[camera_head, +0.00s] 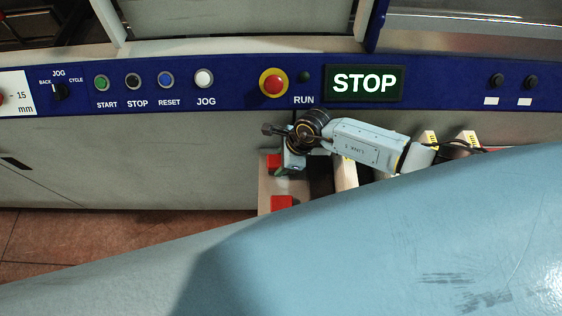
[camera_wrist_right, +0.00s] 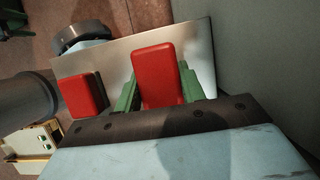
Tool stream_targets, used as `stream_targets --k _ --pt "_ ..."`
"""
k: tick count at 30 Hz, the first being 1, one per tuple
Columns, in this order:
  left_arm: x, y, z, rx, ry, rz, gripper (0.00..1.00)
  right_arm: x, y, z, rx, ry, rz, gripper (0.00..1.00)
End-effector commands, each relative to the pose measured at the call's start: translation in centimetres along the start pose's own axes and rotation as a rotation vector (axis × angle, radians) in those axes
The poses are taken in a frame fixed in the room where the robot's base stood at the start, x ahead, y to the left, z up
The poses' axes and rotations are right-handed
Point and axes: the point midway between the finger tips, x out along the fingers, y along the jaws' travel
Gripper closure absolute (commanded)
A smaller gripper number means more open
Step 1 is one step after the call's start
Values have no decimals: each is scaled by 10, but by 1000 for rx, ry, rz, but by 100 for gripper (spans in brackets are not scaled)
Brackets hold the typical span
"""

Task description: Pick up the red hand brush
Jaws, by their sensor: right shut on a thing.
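A red block-like head (camera_wrist_right: 157,72), which I take as the red hand brush, stands between the green fingers of my right gripper (camera_wrist_right: 160,88) in the right wrist view. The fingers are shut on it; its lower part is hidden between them. In the head view my right gripper (camera_head: 281,168) is at a narrow shelf below the control panel, and the red head (camera_head: 273,160) shows beside it. A second, similar red piece (camera_head: 281,202) lies nearer the shelf's front; it is left of the fingers in the wrist view (camera_wrist_right: 84,95). My left gripper is not in view.
A pale metal plate (camera_wrist_right: 110,68) lies behind the red pieces. The blue control panel (camera_head: 233,84) with buttons and a red emergency stop (camera_head: 273,83) runs above the gripper. Pale wooden-looking pieces (camera_head: 345,174) stand right of it. A large blue-grey surface fills the front right.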

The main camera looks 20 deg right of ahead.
Motion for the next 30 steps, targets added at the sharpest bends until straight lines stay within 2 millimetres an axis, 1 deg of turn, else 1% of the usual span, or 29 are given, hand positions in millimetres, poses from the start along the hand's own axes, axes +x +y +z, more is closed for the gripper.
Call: stream_targets --k 5,16,23,30 --pt "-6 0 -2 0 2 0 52 -24 -1 10 -4 -1 -3 84" --pt "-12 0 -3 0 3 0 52 -100 -1 41 -4 -1 -4 84" --pt "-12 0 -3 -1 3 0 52 -148 -1 62 -5 -2 -6 84" --pt "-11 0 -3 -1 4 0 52 -201 -1 84 -5 -2 -5 84"
